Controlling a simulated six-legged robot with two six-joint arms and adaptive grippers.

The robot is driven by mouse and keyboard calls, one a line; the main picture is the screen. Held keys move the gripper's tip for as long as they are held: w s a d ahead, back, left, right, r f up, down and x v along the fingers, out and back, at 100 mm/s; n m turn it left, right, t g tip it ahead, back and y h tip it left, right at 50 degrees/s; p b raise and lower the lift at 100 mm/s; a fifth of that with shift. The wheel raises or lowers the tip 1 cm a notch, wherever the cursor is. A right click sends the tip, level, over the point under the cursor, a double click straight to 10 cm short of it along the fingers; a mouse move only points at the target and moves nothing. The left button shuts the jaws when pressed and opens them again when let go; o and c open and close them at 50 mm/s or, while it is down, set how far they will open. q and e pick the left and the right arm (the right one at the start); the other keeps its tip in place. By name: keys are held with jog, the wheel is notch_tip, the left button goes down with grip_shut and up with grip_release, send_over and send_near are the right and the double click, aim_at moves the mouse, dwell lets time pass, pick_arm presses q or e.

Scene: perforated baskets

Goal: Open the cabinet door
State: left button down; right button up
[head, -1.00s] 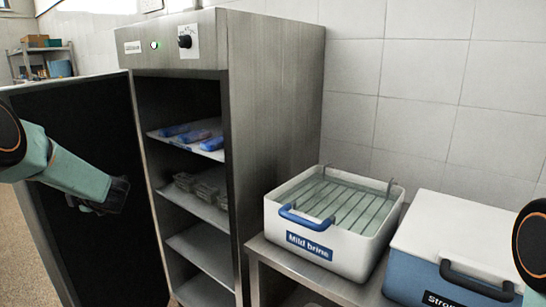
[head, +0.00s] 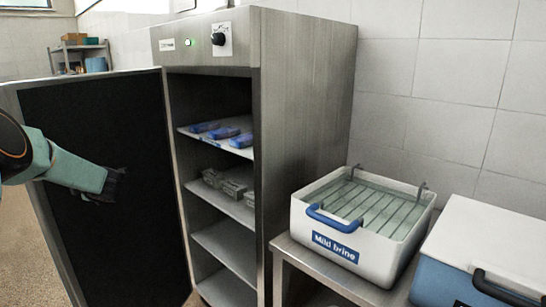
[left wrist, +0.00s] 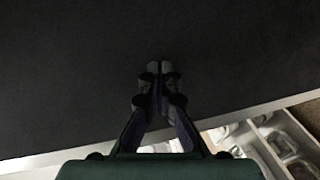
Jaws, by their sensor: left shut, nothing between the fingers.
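The steel cabinet (head: 305,120) stands in the middle of the head view with its door (head: 95,130) swung wide open to the left. The door's dark inner face is turned toward the room. My left gripper (head: 112,185) is in front of that dark face. In the left wrist view, my left gripper (left wrist: 159,68) is shut with nothing between its fingers, and the dark door panel (left wrist: 70,70) fills most of the picture. I cannot tell whether the fingertips touch the panel. My right gripper is not in view.
Blue packs (head: 222,132) and clear trays (head: 228,183) lie on the cabinet shelves.

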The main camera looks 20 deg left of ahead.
pick_arm(q)
jog(key=a+b, duration=0.3)
jog(key=a, duration=0.8)
jog(key=shift+s+a+r, duration=0.25)
jog(key=shift+s+a, duration=0.05)
jog(key=shift+s, duration=0.1)
